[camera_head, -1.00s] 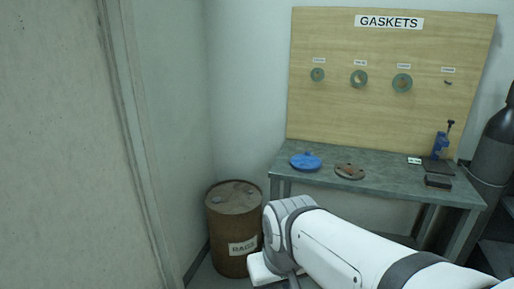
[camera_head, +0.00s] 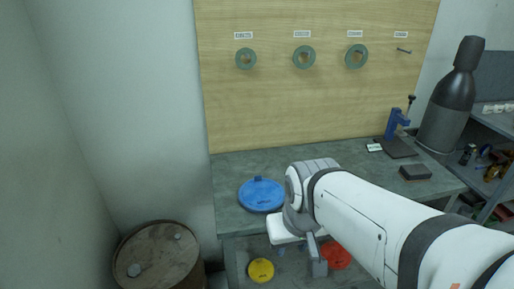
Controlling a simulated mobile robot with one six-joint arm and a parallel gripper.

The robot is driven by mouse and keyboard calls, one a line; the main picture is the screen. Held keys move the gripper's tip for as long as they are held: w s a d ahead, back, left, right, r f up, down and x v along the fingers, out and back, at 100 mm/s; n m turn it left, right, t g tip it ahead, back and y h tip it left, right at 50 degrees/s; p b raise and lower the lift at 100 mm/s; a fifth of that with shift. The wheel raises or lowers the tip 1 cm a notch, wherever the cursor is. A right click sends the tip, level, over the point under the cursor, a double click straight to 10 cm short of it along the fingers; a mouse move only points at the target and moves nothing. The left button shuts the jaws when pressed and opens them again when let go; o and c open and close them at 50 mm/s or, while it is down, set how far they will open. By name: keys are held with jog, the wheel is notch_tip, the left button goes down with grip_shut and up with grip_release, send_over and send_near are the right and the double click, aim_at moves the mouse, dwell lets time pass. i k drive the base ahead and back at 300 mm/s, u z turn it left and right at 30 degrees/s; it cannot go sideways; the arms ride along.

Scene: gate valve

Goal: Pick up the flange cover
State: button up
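A round blue cover (camera_head: 262,194) with a small knob lies flat on the grey workbench (camera_head: 232,216), near its left front edge. A yellow disc (camera_head: 261,270) and a red disc (camera_head: 337,256) lie lower down, below the bench top. Which disc is the flange cover I cannot tell for certain. My gripper (camera_head: 316,262) is at the end of my white arm, to the right of and below the blue cover in the picture, apart from it. Its fingers are too small and partly covered to tell open from shut.
A rusty barrel (camera_head: 158,258) stands at the lower left. A blue tool on a stand (camera_head: 397,130) and a dark block (camera_head: 415,173) are on the bench's right. A gasket board (camera_head: 315,90) rises behind. A grey cylinder (camera_head: 447,105) stands at the right.

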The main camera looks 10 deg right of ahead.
aim_at(259, 194)
jog(key=z, duration=0.5)
jog(key=i, duration=0.75)
jog(key=z, duration=0.35)
jog(key=k, duration=0.9)
jog(key=z, duration=0.2)
jog(key=i, duration=0.9)
jog(key=u, duration=0.05)
